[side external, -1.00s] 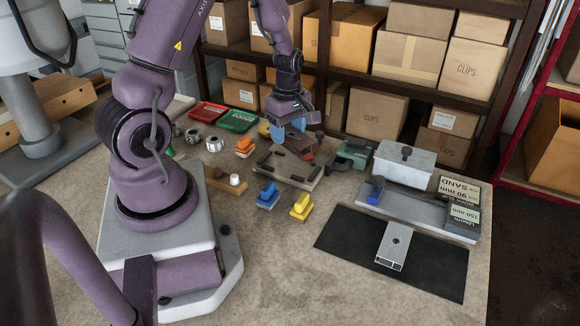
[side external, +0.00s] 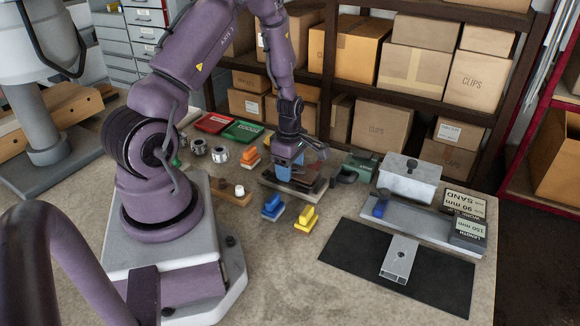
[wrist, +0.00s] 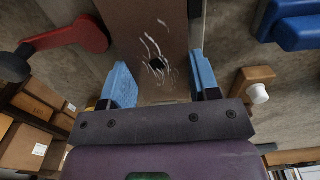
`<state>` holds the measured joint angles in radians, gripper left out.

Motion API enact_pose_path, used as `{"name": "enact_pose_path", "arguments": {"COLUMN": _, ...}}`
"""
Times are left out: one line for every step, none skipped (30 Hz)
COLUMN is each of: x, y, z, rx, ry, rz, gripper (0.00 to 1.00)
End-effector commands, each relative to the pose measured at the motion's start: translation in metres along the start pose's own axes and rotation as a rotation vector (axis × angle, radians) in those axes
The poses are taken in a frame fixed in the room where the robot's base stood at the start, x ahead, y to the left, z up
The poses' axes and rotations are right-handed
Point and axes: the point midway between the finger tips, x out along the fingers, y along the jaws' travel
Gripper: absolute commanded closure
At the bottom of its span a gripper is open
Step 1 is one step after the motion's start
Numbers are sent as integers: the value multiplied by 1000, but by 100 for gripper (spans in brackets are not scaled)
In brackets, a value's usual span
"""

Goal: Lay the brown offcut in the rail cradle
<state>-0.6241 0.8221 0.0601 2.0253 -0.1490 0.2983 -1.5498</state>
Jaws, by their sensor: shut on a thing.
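The brown offcut (wrist: 135,15) is a flat dark-brown piece with a black hole and pale scratches. In the wrist view it lies between the blue fingertips of my gripper (wrist: 162,82), which is shut on it. The offcut (side external: 309,182) shows dark beside the fingers, at or just above the plate. My gripper and the offcut hide most of the cradle; I cannot tell whether the offcut touches it.
A red lever (wrist: 70,35) is close beside the offcut. Blue (side external: 272,207) and yellow (side external: 306,219) blocks stand in front of the cradle. A green device (side external: 359,168) stands to its right. A wooden block with a white knob (side external: 238,191) is to its left.

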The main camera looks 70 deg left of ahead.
Motion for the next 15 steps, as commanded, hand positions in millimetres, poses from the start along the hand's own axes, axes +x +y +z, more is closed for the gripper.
{"name": "enact_pose_path", "arguments": {"x": 1, "y": 0, "z": 0, "rx": 0, "ry": 0, "rz": 1, "gripper": 72}}
{"name": "enact_pose_path", "arguments": {"x": 1, "y": 0, "z": 0, "rx": 0, "ry": 0, "rz": 2, "gripper": 72}}
{"name": "enact_pose_path", "arguments": {"x": 0, "y": 1, "z": 0, "rx": 1, "ry": 0, "rz": 2, "gripper": 72}}
{"name": "enact_pose_path", "arguments": {"x": 0, "y": 1, "z": 0, "rx": 1, "ry": 0, "rz": 2, "gripper": 72}}
{"name": "enact_pose_path", "arguments": {"x": 0, "y": 1, "z": 0, "rx": 1, "ry": 0, "rz": 2, "gripper": 72}}
{"name": "enact_pose_path", "arguments": {"x": 0, "y": 0, "z": 0, "rx": 1, "ry": 0, "rz": 2, "gripper": 72}}
{"name": "enact_pose_path", "arguments": {"x": 0, "y": 0, "z": 0, "rx": 1, "ry": 0, "rz": 2, "gripper": 72}}
{"name": "enact_pose_path", "arguments": {"x": 1, "y": 0, "z": 0, "rx": 1, "ry": 0, "rz": 1, "gripper": 72}}
{"name": "enact_pose_path", "arguments": {"x": 2, "y": 0, "z": 0, "rx": 1, "ry": 0, "rz": 1, "gripper": 72}}
{"name": "enact_pose_path", "arguments": {"x": 3, "y": 0, "z": 0, "rx": 1, "ry": 0, "rz": 1, "gripper": 72}}
{"name": "enact_pose_path", "arguments": {"x": 4, "y": 0, "z": 0, "rx": 1, "ry": 0, "rz": 1, "gripper": 72}}
{"name": "enact_pose_path", "arguments": {"x": 3, "y": 1, "z": 0, "rx": 1, "ry": -1, "rz": 2, "gripper": 35}}
{"name": "enact_pose_path", "arguments": {"x": 3, "y": 1, "z": 0, "rx": 1, "ry": -1, "rz": 2, "gripper": 28}}
{"name": "enact_pose_path", "arguments": {"x": 3, "y": 0, "z": 0, "rx": 1, "ry": -1, "rz": 2, "gripper": 21}}
{"name": "enact_pose_path", "arguments": {"x": 3, "y": 0, "z": 0, "rx": 1, "ry": -1, "rz": 2, "gripper": 19}}
